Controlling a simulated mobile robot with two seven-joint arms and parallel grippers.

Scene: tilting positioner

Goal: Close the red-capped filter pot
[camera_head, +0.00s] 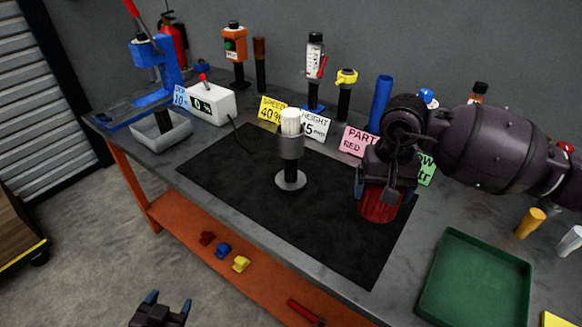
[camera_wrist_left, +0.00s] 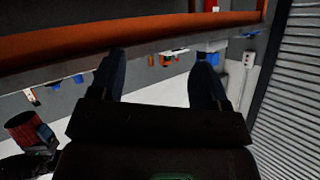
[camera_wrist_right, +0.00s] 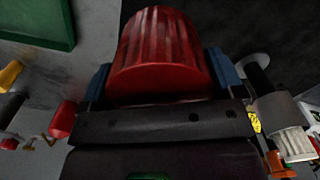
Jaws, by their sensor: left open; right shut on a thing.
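The filter pot (camera_head: 291,148) stands upright on a post with a round foot on the black mat. Its grey body is open at the top and a white pleated filter (camera_head: 290,120) sticks up out of it. The pot also shows at the right of the right wrist view (camera_wrist_right: 282,110). My right gripper (camera_head: 378,192) is shut on a ribbed red cap (camera_head: 380,205), held to the right of the pot and apart from it. The red cap fills the middle of the right wrist view (camera_wrist_right: 160,55). My left gripper (camera_head: 160,308) is open and empty, low in front of the bench.
The black mat (camera_head: 230,175) is clear around the pot. Behind it stand label cards, such as the yellow speed card (camera_head: 271,109), and several posts with devices. A blue press (camera_head: 155,60) is at the left. A green tray (camera_head: 475,280) lies at the right front.

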